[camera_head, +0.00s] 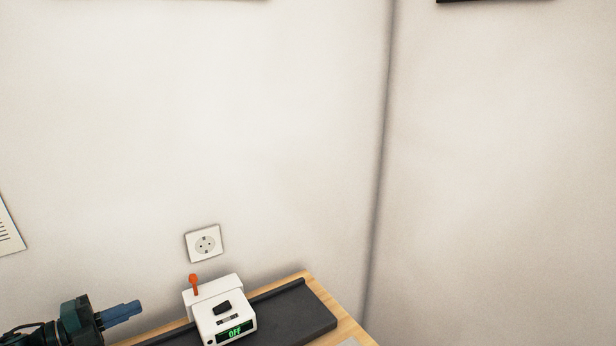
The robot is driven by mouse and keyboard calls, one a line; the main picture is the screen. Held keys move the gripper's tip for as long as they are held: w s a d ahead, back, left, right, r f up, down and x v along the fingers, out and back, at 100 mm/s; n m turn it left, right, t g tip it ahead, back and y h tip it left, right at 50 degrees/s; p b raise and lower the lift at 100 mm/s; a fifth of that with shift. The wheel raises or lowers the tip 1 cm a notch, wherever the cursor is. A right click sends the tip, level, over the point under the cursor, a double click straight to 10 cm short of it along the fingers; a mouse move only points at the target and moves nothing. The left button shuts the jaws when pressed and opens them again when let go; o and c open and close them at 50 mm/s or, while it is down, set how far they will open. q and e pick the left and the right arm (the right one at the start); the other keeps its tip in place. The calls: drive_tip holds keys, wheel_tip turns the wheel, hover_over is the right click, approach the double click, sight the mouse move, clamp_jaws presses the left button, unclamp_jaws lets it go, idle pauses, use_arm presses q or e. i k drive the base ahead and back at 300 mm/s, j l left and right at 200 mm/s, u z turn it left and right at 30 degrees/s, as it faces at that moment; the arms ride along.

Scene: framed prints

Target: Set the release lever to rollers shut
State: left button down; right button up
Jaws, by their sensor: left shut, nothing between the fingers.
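A small white machine (206,318) stands on a dark mat at the bottom of the head view. Its front display (235,332) glows green and reads OFF. A black switch (222,307) sits on its top. The orange release lever (193,284) stands upright at the machine's back left corner. My left gripper (138,308) comes in from the left, its blue fingers shut and empty. In the picture its tips are left of the machine and lower than the lever's knob, apart from both. My right gripper is not in view.
The dark mat (300,318) lies on a wooden table (349,330) against the wall. A wall socket (205,243) is above the machine. A printed sheet (8,228) hangs at the left edge. The mat right of the machine is clear.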

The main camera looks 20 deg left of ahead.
sight(195, 287)
drive_tip(key=k, duration=1)
